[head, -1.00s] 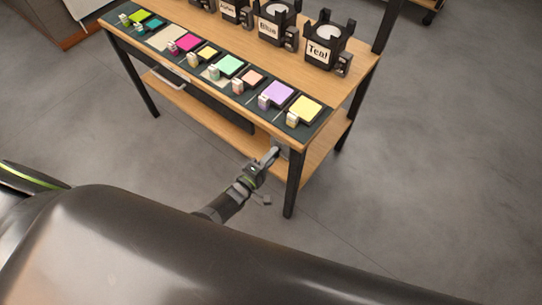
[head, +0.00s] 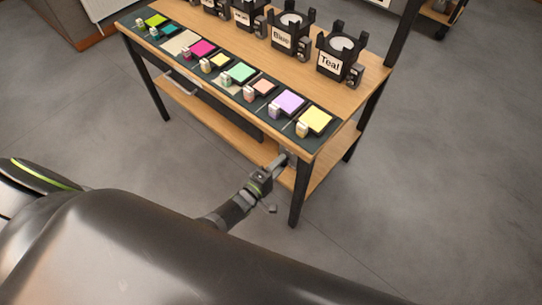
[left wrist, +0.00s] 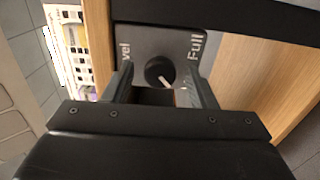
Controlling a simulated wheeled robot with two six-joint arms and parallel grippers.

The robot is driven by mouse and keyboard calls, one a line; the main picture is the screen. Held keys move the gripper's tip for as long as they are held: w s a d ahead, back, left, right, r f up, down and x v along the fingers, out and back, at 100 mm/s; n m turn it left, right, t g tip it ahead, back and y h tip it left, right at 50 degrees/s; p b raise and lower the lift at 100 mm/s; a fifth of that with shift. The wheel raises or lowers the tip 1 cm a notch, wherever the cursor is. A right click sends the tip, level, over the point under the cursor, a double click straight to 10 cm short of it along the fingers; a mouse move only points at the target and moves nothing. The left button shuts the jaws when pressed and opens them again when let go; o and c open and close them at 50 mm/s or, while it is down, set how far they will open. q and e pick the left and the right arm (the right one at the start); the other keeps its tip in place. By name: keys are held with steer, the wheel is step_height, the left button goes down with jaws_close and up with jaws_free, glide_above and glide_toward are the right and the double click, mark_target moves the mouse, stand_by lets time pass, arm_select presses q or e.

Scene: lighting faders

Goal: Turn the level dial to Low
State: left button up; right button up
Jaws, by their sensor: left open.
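The level dial (left wrist: 158,71) is a round black knob with a white pointer, seen in the left wrist view on a dark plate (left wrist: 140,38). The plate reads "Full" at the right, and "vel" shows at its left edge. The pointer aims to the lower right. Small marks beside the right finger are too small to read. My left gripper (left wrist: 159,84) is open, with one finger on each side of the knob; I cannot tell whether they touch it. In the head view my left gripper (head: 281,163) is at the table's near right corner, below the top. My right gripper is not in view.
The wooden table (head: 365,92) carries a row of coloured squares with small faders, such as the yellow square (head: 316,119). Black lamp holders, including "Teal" (head: 331,65) and "Blue" (head: 283,40), stand behind. A black table leg (head: 300,192) is close to the gripper. Open floor lies around.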

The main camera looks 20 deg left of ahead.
arm_select(q)
steer(key=p+v, duration=0.2)
steer(key=v, duration=1.5)
steer(key=shift+s, duration=0.15)
steer(key=shift+a, duration=0.1)
steer(key=s+a+f+m+g+y, duration=0.3)
steer(key=s+a+f+g, duration=0.15)
steer(key=f, duration=0.25)
steer(key=s+a+f+m+g+y, duration=0.3)
steer(key=s+f, duration=0.3)
steer(key=f, duration=0.2)
steer(key=s+f+m+g, duration=0.3)
steer(key=s+g, duration=0.1)
steer(key=s, duration=0.4)
steer(key=s+a+f+m+g+y, duration=0.1)
steer(key=s+f+m+g, duration=0.2)
steer(key=s, duration=0.6)
steer(key=shift+a+f+m+g, duration=0.3)
steer(key=shift+m+g, duration=0.35)
steer(key=shift+m, duration=0.15)
